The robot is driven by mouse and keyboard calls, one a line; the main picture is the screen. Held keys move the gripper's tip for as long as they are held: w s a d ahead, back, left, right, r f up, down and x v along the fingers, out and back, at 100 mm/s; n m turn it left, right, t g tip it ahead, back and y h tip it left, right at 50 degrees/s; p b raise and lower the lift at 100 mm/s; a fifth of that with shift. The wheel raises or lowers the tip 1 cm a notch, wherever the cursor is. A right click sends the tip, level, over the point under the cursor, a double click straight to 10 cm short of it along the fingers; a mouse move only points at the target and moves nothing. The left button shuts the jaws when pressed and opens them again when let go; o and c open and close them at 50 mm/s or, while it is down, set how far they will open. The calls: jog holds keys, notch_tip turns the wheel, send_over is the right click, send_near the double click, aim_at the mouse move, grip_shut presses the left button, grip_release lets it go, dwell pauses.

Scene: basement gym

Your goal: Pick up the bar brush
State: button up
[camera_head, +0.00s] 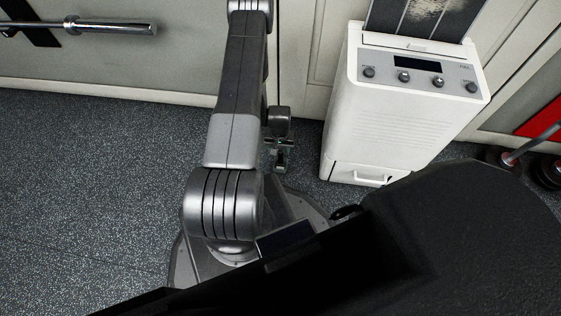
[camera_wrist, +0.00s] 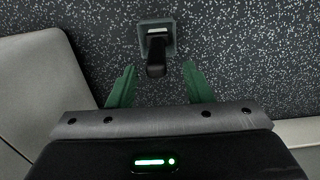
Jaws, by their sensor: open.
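The bar brush (camera_wrist: 156,35) appears in the wrist view as a grey-green block with a pale strip and a black handle. It lies on the speckled floor, with the handle pointing toward my gripper. My gripper (camera_wrist: 160,67) is open, with its two green fingers apart. The handle's end shows between the fingertip lines, with a gap on each side. I cannot tell the height between fingers and handle. In the head view my gripper (camera_head: 279,143) is small, beyond my arm. The brush cannot be made out clearly there.
A white cabinet unit (camera_head: 400,125) with knobs stands close to the right of my gripper. A pale wall (camera_head: 130,65) runs behind, with a metal bar (camera_head: 110,28) at upper left. The dark speckled floor (camera_head: 90,180) is clear on the left.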

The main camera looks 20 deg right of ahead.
aim_at(280, 156)
jog(key=f, duration=0.1)
jog(key=f+b, duration=0.1)
jog(key=f, duration=0.2)
jog(key=shift+s+f+b, duration=0.35)
jog(key=shift+s+b, duration=0.05)
grip_shut()
notch_tip(280, 156, up, 16)
jog(key=p, duration=0.6)
jog(key=shift+p, duration=0.35)
jog(key=shift+w+r, duration=0.1)
